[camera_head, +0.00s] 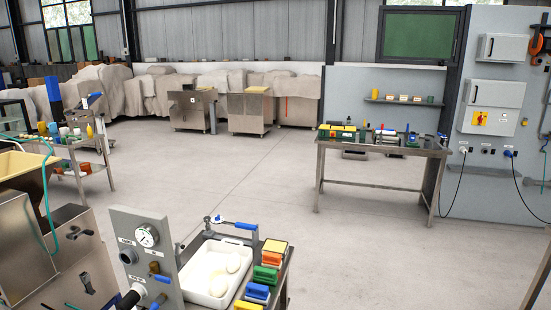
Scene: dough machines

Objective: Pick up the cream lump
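Pale cream lumps lie in a white tray (207,249) on a small metal bench near the bottom middle of the head view. One cream lump (238,262) lies towards the tray's far right side. Another cream lump (217,285) lies nearer to me. They rest on the tray floor, close to each other. My gripper is not in view.
A grey panel with a pressure gauge (147,236) stands just left of the tray. Coloured blocks (263,276) sit along its right side, and a blue-handled clamp (246,226) stands behind it. A metal table (383,178) stands farther back. Open floor (370,260) lies right.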

